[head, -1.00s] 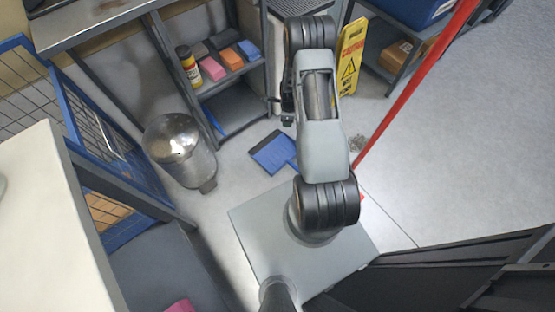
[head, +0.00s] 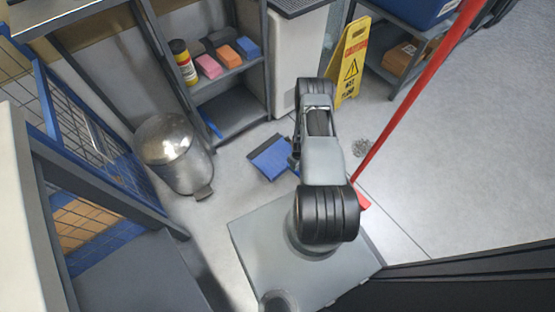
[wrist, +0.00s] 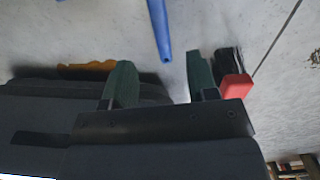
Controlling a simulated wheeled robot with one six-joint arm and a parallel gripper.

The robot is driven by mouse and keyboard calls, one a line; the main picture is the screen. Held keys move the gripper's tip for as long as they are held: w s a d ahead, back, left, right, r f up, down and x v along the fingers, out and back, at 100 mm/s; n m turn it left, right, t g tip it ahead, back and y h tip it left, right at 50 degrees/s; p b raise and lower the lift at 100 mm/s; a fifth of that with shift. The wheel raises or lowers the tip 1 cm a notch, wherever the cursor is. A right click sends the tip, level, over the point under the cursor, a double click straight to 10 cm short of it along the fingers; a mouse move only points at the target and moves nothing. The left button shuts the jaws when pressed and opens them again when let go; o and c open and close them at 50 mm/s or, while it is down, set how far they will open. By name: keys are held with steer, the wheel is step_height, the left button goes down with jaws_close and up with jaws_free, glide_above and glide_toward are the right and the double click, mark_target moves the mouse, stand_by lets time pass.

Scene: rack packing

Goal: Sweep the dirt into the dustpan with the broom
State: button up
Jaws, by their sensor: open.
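The blue dustpan (head: 268,158) lies on the floor in front of the shelf, partly hidden by my arm in the head view. A blue handle (wrist: 160,28), apparently the dustpan's, points between my fingers in the wrist view. My gripper (wrist: 160,63) is open, its two green fingers apart on either side of the handle's end, not closed on it. The broom's long red pole (head: 402,108) leans up to the right, its red head (head: 363,201) on the floor beside my base. The red head (wrist: 235,88) with dark bristles also shows right of my fingers. The dirt (head: 361,147) is a small grey pile.
A metal bin (head: 173,150) stands left of the dustpan. A shelf (head: 230,105) holds sponges and a bottle. A yellow caution sign (head: 350,62) stands behind the dirt. Open floor (head: 460,170) lies to the right.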

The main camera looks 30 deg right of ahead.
steer(key=shift+f, duration=0.15)
step_height(320, 180, down, 9)
steer(key=b, duration=0.7)
steer(key=shift+b, duration=0.35)
jaws_close()
steer(key=shift+r, duration=0.2)
step_height(320, 180, up, 12)
steer(key=p, duration=0.8)
steer(key=shift+p, duration=0.35)
